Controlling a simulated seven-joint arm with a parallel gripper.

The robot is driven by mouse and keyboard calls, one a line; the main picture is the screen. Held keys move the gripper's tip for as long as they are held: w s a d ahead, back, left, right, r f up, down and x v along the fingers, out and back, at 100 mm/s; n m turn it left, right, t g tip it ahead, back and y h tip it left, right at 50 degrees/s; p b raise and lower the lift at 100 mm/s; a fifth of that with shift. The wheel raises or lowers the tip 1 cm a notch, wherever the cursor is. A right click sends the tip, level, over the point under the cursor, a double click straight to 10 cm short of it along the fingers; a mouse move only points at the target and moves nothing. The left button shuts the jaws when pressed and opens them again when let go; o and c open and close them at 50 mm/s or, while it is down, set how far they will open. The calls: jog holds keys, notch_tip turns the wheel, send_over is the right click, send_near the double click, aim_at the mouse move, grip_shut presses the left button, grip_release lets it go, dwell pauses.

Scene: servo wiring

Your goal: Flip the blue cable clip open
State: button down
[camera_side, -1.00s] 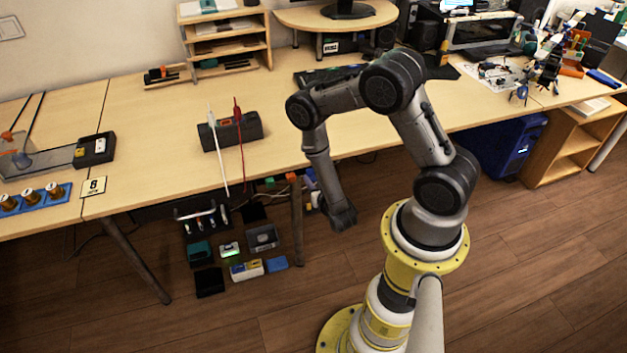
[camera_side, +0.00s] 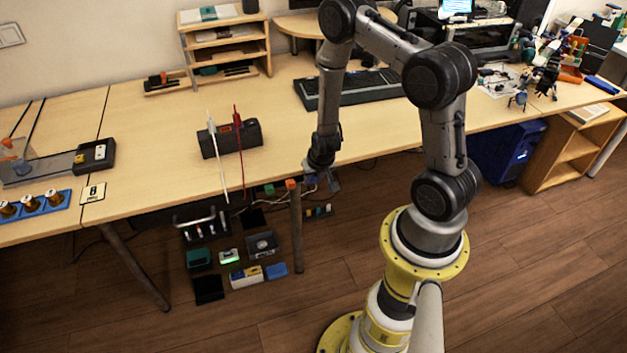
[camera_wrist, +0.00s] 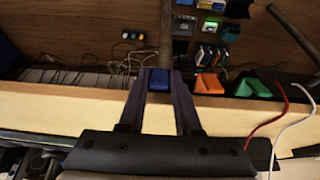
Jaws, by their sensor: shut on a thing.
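The blue cable clip (camera_wrist: 158,80) sits at the table's front edge in the wrist view. My gripper (camera_wrist: 160,73) has one finger on each side of it and is shut on it. The clip's top shows between the fingertips; its sides are hidden, and I cannot tell whether its lid is open. In the side view my gripper (camera_side: 322,181) is low at the front edge of the table, and the clip is not clearly visible there.
Orange (camera_wrist: 209,83) and green (camera_wrist: 254,87) clips sit along the same edge to the right in the wrist view. A red cable (camera_wrist: 277,112) and a white cable (camera_wrist: 296,122) hang farther right. A black keyboard (camera_side: 348,89) lies on the table (camera_side: 285,135).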

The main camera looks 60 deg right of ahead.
jog(key=shift+r+g+y, duration=0.1)
jog(key=shift+g+y, duration=0.3)
jog(key=c, duration=0.7)
grip_release()
jog(key=v, duration=1.3)
jog(key=shift+s+a+r, duration=0.1)
jog(key=shift+r, duration=0.25)
